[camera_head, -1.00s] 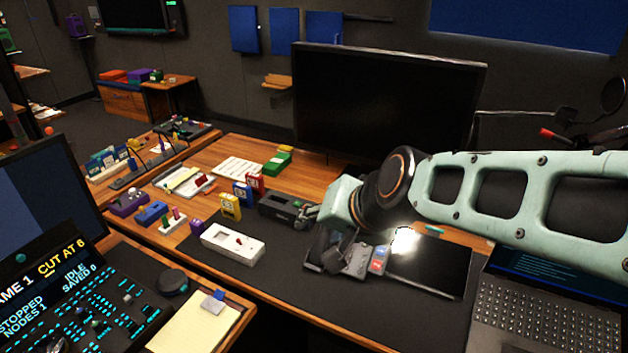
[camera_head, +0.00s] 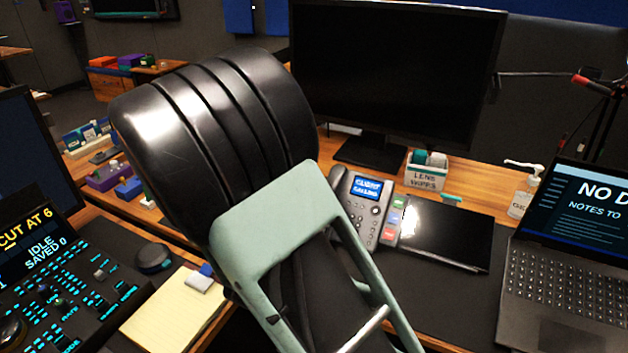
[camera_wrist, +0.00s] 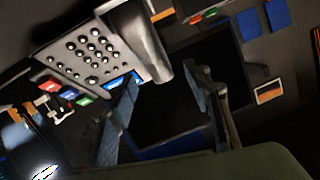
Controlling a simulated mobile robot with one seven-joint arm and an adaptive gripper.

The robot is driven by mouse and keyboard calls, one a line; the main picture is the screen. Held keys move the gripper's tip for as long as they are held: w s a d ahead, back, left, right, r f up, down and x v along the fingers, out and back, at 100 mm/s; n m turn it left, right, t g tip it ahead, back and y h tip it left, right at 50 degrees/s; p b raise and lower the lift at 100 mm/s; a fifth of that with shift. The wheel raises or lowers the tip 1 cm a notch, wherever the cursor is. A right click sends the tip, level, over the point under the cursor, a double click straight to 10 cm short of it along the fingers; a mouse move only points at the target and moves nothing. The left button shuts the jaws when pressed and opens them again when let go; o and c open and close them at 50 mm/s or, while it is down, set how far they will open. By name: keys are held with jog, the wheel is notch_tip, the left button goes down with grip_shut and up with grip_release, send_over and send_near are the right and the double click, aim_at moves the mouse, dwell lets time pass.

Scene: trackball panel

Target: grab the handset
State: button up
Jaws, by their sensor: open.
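A dark grey desk phone (camera_head: 362,205) with a lit blue screen stands on the desk in the head view, right of my arm. Its handset (camera_head: 338,184) lies along its left side, partly hidden by my arm. In the wrist view the phone's keypad (camera_wrist: 85,50) is at upper left, and the handset (camera_wrist: 137,38) lies beside it, upper middle. My gripper (camera_wrist: 161,76) is open and empty. Its fingertips appear either side of the handset's near end in that view; I cannot tell the depth gap. My gripper is out of sight in the head view.
A large monitor (camera_head: 395,75) stands behind the phone. A black tablet (camera_head: 445,232) lies right of it, with a small coloured-button device (camera_head: 394,222) between. A labelled box (camera_head: 427,172), a pump bottle (camera_head: 522,192) and a laptop (camera_head: 565,250) are nearby.

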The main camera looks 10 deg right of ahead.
jog(key=shift+w+d+f+n+t+h+b, duration=0.15)
jog(key=shift+w+d+n+t+h+b, duration=0.35)
jog(key=shift+w+d+h, duration=0.75)
jog(key=w, duration=0.1)
jog(key=w+d, duration=0.1)
jog(key=w+d+f, duration=0.1)
jog(key=shift+w, duration=0.35)
jog(key=shift+w+d, duration=0.25)
jog(key=shift+w, duration=0.2)
grip_shut()
jog(key=shift+r, duration=0.1)
